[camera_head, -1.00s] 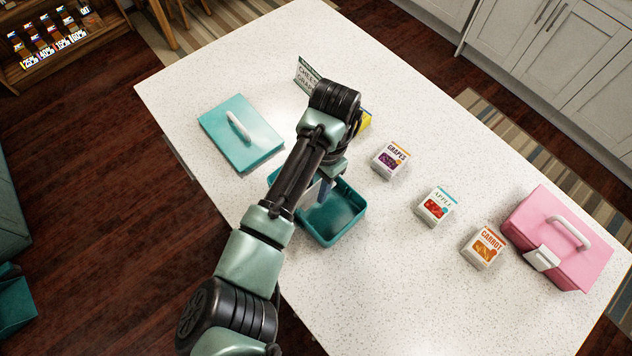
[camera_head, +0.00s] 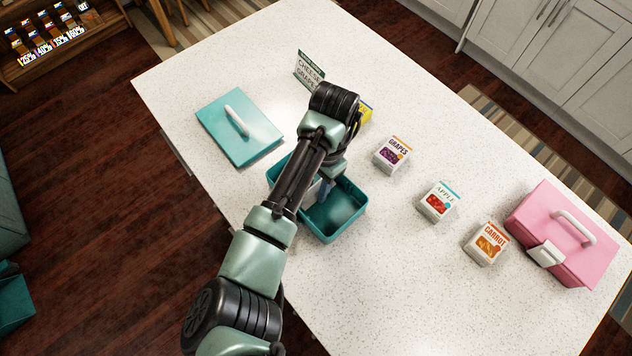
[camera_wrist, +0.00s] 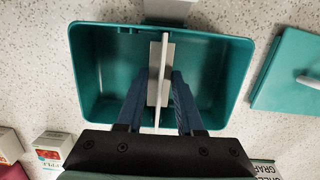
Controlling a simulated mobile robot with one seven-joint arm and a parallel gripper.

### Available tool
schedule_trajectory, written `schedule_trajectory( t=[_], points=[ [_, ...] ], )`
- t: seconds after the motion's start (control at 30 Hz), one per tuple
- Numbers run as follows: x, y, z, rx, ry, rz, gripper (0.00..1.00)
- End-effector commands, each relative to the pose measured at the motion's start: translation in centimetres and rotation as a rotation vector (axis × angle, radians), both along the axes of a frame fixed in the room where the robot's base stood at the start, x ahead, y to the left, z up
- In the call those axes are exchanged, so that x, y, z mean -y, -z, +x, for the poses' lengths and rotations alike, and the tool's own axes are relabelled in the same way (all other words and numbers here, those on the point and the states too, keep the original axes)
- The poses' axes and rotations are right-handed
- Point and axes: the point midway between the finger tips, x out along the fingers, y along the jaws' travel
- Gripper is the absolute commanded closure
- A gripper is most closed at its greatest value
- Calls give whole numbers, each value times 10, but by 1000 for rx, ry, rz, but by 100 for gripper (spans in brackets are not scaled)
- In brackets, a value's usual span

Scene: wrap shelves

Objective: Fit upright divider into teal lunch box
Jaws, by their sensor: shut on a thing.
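The teal lunch box (camera_head: 350,220) stands open on the table, partly hidden by my arm; it also shows in the wrist view (camera_wrist: 225,107). The divider (camera_wrist: 164,60) is a thin pale plate, seen edge-on in the wrist view and standing upright across the box's middle. My gripper (camera_wrist: 158,84) is shut on the divider, with a dark blue finger on each side, over or inside the box. Whether the divider touches the box floor cannot be told. In the head view my gripper (camera_head: 325,188) is mostly hidden by the arm.
The teal lid (camera_head: 240,130) lies left of the box. Grapes (camera_head: 391,154), apple (camera_head: 437,202) and carrot (camera_head: 487,243) packs stand to the right, before a pink lunch box (camera_head: 562,235). A cheese-grapes sign (camera_head: 309,70) and a yellow item (camera_head: 365,112) are behind my arm.

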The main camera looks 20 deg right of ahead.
Motion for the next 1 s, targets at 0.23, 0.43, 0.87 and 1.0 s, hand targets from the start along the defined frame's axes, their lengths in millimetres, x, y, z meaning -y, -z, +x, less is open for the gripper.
schedule_trajectory(
  t=[0.23,0.43,0.87,1.0],
  points=[
    [0,7,0,0,0,1,100],
    [0,12,0,0,-1,1,100],
    [0,18,0,0,0,0,39],
    [0,18,0,0,0,0,29]
  ],
)
